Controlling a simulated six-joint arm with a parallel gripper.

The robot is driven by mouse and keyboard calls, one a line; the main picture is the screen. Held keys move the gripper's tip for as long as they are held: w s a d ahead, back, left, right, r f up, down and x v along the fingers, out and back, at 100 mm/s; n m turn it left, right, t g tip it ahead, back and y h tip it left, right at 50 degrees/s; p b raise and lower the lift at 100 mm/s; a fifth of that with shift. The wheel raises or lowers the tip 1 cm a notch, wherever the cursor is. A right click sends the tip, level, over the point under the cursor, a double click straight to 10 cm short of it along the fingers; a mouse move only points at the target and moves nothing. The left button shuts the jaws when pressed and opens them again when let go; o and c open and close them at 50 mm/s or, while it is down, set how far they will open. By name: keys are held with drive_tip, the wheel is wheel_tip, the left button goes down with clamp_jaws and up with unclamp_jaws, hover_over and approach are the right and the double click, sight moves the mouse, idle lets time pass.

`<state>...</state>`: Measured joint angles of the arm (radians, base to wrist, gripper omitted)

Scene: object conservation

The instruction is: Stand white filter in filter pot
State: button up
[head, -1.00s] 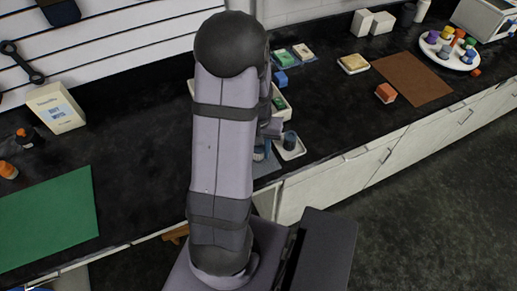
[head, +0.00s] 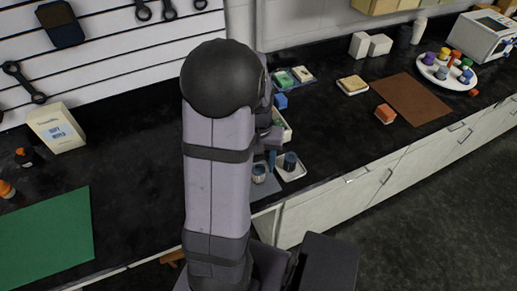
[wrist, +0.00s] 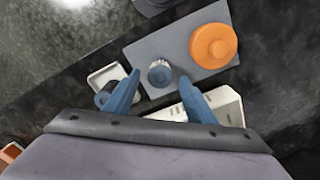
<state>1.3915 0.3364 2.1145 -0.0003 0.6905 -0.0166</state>
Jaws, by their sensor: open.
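My gripper (wrist: 159,79) has its two blue fingers apart in the wrist view. Between the fingertips, a small blue-grey cylinder with a pale top (wrist: 160,73) stands on a grey mat (wrist: 158,45); I see no finger closed on it. It also shows in the head view (head: 259,172). A dark blue cylinder (wrist: 104,97) is on a small white tray (wrist: 103,76) beside the left finger; in the head view it stands upright (head: 290,161). I cannot tell which cylinder is the white filter or the filter pot.
An orange round object (wrist: 213,46) sits on the mat's right part. A white open container (wrist: 226,105) lies beside the right finger.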

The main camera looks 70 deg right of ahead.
sight(258, 169)
wheel_tip(258, 169, up, 7)
drive_tip(key=shift+r+b, duration=0.15)
drive_tip(key=shift+b, duration=0.25)
drive_tip(key=shift+w, duration=0.1)
drive_tip(key=w+a+f+n, duration=0.2)
drive_tip(key=w+a+n, duration=0.5)
drive_tip(key=w+a, duration=0.8)
drive_tip(key=a+f+n, duration=0.2)
drive_tip(key=a+n, duration=0.6)
drive_tip(key=a, duration=1.1)
drive_tip(key=shift+w+a+f+n, duration=0.25)
drive_tip(key=shift+f+n, duration=0.1)
drive_tip(key=shift+n, duration=0.05)
drive_tip(key=shift+o, duration=0.5)
idle(0.9)
